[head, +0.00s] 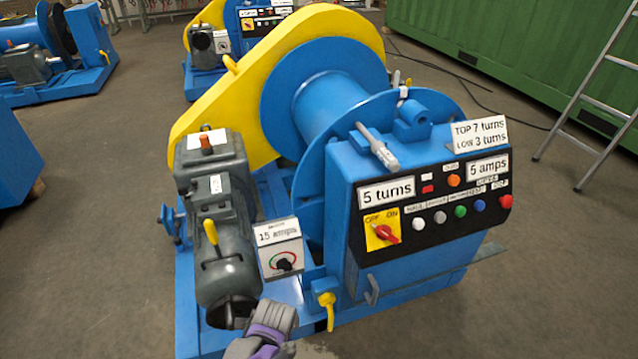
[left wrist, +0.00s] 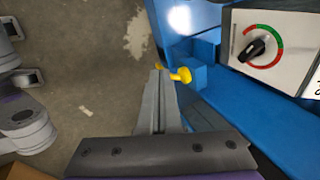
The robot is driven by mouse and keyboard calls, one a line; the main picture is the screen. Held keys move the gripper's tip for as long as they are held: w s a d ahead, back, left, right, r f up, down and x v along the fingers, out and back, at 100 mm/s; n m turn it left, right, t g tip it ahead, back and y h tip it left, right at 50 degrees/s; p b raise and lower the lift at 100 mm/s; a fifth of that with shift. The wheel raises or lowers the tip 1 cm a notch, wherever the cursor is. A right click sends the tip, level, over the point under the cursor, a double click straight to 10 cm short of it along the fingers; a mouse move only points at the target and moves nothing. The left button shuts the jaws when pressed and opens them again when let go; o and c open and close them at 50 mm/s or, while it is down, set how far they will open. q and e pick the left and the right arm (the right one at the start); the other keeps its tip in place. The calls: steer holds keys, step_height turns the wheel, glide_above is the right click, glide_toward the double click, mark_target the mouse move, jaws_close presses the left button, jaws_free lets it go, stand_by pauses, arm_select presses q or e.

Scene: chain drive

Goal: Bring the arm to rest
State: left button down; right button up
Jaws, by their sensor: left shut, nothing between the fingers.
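My left gripper (head: 274,316), grey and purple, is at the bottom of the head view, in front of the blue winch machine (head: 366,284). In the left wrist view its fingers (left wrist: 158,78) are closed together with nothing between them. A yellow handle (head: 327,304) hangs from the machine's front to the right of the gripper. It also shows in the left wrist view (left wrist: 182,75), close to the fingertips in the picture; I cannot tell whether they touch. A dial box labelled 15 amps (head: 280,248) stands just beyond the gripper. My right gripper is not in view.
A grey motor (head: 222,225) sits left of the dial box. The control panel (head: 435,208) with red switch and coloured buttons is to the right. A ladder (head: 590,105) and green container (head: 500,50) stand behind at right. Floor is open on both sides.

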arm_select(q)
steer(key=s+a+r+n, duration=0.5)
steer(key=s+n, duration=0.3)
steer(key=s, duration=0.2)
steer(key=s+a+r+n, duration=0.45)
steer(key=s+n, duration=0.35)
steer(key=s, duration=0.3)
step_height(320, 180, up, 28)
steer(key=w+p, duration=0.1)
steer(key=p, duration=2.3)
steer(key=shift+w+d+r+t, duration=0.15)
steer(key=shift+w+d+t, duration=0.1)
steer(key=shift+w+t, duration=0.15)
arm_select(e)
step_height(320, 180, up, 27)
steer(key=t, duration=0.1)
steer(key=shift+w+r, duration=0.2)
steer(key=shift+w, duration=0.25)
